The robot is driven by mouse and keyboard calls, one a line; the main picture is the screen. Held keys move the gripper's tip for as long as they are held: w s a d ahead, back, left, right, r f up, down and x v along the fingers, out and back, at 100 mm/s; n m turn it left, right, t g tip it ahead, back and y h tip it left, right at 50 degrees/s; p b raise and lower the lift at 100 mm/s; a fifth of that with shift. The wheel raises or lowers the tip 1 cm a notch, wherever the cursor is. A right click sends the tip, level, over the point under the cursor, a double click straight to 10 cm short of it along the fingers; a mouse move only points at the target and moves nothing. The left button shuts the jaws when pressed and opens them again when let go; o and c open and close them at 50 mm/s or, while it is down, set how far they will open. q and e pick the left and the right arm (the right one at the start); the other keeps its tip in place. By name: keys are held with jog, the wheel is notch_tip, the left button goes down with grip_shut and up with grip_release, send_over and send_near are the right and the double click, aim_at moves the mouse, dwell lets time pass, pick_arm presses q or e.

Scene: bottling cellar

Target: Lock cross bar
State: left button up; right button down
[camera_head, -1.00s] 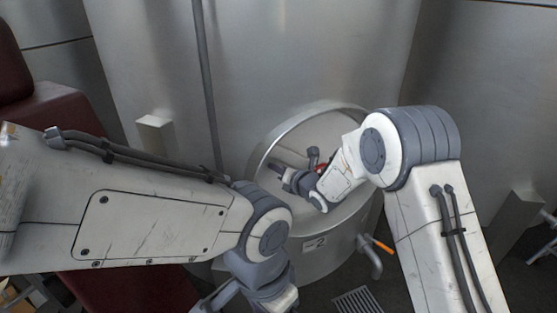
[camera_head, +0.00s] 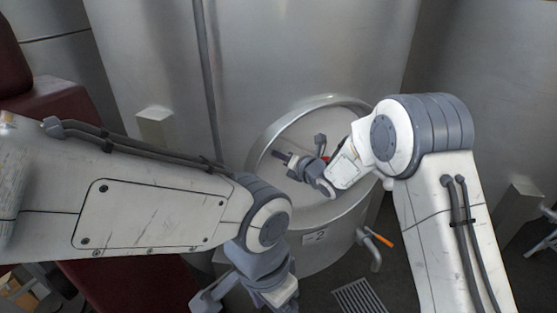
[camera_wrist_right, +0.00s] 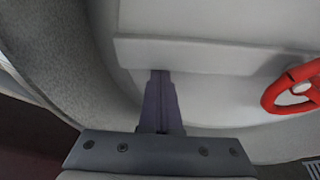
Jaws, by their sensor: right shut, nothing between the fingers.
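The cross bar (camera_wrist_right: 215,57) is a pale grey bar running across the door in the right wrist view. A red handwheel (camera_wrist_right: 293,90) sits at its right end in that picture; only a small red part (camera_head: 326,158) shows in the head view, behind my right gripper. My right gripper (camera_head: 278,154) is over the round manway door, its fingers shut and empty. In the wrist view its fingertips (camera_wrist_right: 160,74) overlap the bar's near edge; I cannot tell whether they touch it. My left gripper (camera_head: 205,300) is low at the bottom edge, its fingers partly cut off.
The round manway door (camera_head: 285,195) sits in a raised rim on a large steel tank (camera_head: 300,50). A drain pipe with an orange-handled valve (camera_head: 378,238) is below right. A grey block (camera_head: 155,128) and a dark red object (camera_head: 70,110) are at left. A floor grate (camera_head: 360,298) lies below.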

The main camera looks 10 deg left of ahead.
aim_at(309, 120)
jog(key=shift+w+d+r+m, duration=0.2)
jog(key=shift+d+r+m, duration=0.15)
jog(key=shift+r, duration=0.3)
jog(key=w+d+r+m+y+b, duration=0.1)
jog(key=d+r+m, duration=0.1)
jog(key=w+d+r+m+y, duration=0.1)
jog(key=d+r+m, duration=0.1)
jog(key=w+d+r+m+y+b, duration=0.1)
jog(key=w+d+r+m, duration=0.1)
jog(key=d, duration=0.1)
jog(key=shift+b, duration=0.35)
jog(key=shift+w+d+r+m, duration=0.15)
jog(key=shift+w+d+m, duration=0.25)
jog(key=shift+d, duration=0.2)
jog(key=shift+w+d+r+b, duration=0.15)
jog(key=shift+w+d+b, duration=0.1)
jog(key=shift+d, duration=0.1)
jog(key=shift+w+d+r+b, duration=0.1)
jog(key=shift+d+b, duration=0.15)
jog(key=shift+d, duration=0.2)
